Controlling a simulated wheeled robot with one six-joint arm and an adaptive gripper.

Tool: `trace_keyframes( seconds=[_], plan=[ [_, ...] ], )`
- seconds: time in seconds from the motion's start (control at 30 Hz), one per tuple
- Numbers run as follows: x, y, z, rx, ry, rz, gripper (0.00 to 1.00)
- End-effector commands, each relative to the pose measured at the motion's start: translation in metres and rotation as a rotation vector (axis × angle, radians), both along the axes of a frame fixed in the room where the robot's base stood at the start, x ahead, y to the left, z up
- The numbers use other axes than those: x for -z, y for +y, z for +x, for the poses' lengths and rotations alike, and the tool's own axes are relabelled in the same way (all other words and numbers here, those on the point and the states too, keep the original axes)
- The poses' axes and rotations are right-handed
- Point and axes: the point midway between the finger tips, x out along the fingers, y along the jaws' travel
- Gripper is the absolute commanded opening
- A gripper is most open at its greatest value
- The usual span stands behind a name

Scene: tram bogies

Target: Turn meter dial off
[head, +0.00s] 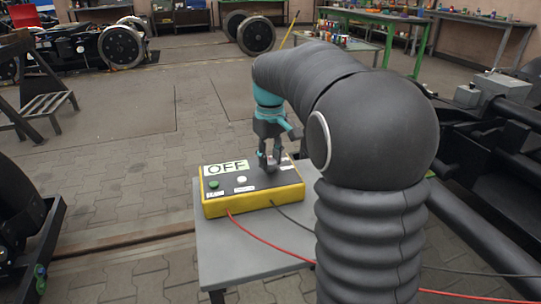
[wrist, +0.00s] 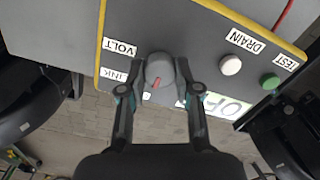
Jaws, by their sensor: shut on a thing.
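The meter (head: 252,203) is a yellow-edged box with a dark top, lying on a grey table (head: 240,255). A panel on it reads OFF (head: 226,168). My gripper (head: 269,162) reaches down onto the right part of its top. In the wrist view the grey round dial (wrist: 159,68), with a red pointer line, sits between my two fingertips. My gripper is shut on the dial. Labels VOLT (wrist: 119,47), LINK and a part-hidden third label lie around the dial. A white button (wrist: 230,65) by DRAIN and a green button (wrist: 270,81) by TEST are clear of my fingers.
A red cable (head: 262,241) and a dark cable run from the meter's front across the table. Dark bogie parts (head: 490,120) stand close on the right, and others (head: 20,215) on the left. Paved floor (head: 120,150) is open behind and left.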

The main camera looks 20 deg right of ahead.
Motion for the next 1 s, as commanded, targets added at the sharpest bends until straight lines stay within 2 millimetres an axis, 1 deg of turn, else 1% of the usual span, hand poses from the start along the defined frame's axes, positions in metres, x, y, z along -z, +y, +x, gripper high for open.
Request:
trace_keyframes(
  seconds=[0.4, 0.43, 0.47, 0.5, 0.53, 0.87, 0.97, 1.0],
  plan=[
    [0.0, 0.0, 0.0, -0.01, -0.002, 0.001, 0.0],
    [0.0, 0.0, 0.0, -0.01, -0.002, 0.001, 0.35],
    [0.0, 0.0, 0.0, -0.009, -0.002, 0.001, 0.42],
    [0.0, 0.0, 0.0, -0.009, -0.001, 0.0, 0.52],
    [0.0, 0.0, 0.0, -0.009, -0.001, 0.0, 0.58],
    [-0.001, 0.0, 0.0, -0.008, -0.001, 0.0, 0.58],
    [-0.008, 0.0, 0.001, -0.008, -0.003, 0.0, 0.58],
    [-0.013, 0.0, 0.001, -0.008, -0.003, 0.0, 0.58]
  ],
)
